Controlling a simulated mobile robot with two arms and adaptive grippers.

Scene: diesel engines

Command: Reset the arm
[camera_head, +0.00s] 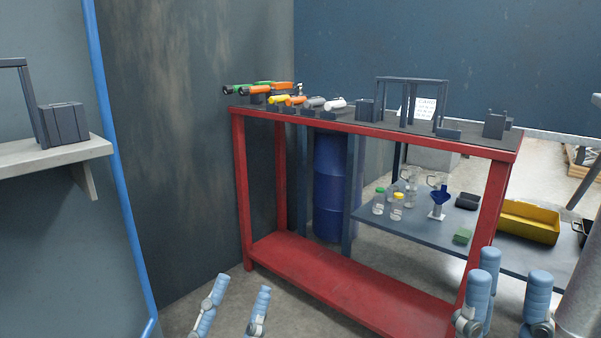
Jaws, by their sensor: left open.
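My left gripper (243,286) shows at the bottom, left of the middle. Its light-blue fingers point up and stand apart, with nothing between them. My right gripper (510,270) is at the bottom right, in front of the right end of the red workbench (340,285). Its light-blue fingers also point up and are spread, with nothing seen between them. Both arms behind the grippers are cut off by the bottom edge of the view.
The workbench top carries several coloured tools (280,99) and a dark frame (412,80). Behind it are a blue barrel (330,185), a low table (400,222) with bottles, and a yellow tray (528,222). A wall shelf (50,152) is at left. Floor shows between wall and bench.

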